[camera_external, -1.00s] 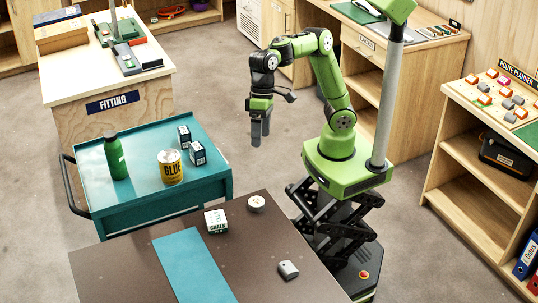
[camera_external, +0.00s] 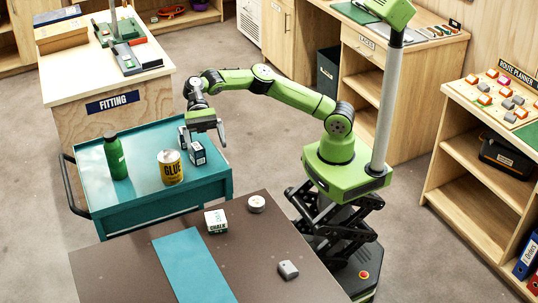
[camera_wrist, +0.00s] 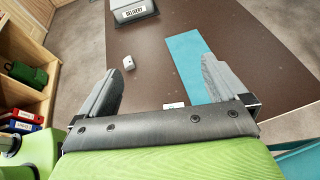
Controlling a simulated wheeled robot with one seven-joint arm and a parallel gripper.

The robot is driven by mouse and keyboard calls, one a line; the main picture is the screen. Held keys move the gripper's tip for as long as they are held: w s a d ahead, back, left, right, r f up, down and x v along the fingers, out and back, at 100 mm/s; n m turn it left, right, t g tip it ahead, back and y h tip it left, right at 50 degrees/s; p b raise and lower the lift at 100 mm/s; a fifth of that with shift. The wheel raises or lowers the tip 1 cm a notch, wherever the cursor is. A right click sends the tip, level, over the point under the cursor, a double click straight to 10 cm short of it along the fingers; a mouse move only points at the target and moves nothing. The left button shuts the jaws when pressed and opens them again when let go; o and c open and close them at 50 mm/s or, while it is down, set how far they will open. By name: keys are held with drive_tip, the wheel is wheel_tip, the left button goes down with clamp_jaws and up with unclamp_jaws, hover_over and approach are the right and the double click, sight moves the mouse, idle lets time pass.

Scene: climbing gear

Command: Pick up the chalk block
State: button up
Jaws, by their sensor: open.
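The chalk block (camera_external: 217,221), a small white box with green and dark lettering reading CHALK, sits on the brown table (camera_external: 120,265) near its back edge. In the wrist view the two fingers of my gripper (camera_wrist: 158,72) are spread wide above the brown table. A small white patch, likely the chalk block (camera_wrist: 174,105), shows at the gripper's lower edge, mostly hidden by it.
A round white roll (camera_external: 256,203) stands right of the chalk block. A grey block (camera_external: 288,270) and a teal mat (camera_external: 194,266) lie on the table.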

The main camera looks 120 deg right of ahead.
approach(218, 229)
drive_tip(key=shift+w+a+f, duration=0.1)
drive_tip(key=shift+a+f, duration=0.15)
drive_tip(key=shift+a, duration=0.3)
drive_tip(key=b+x, duration=0.4)
drive_tip(key=x, duration=0.3)
drive_tip(key=shift+f, duration=0.1)
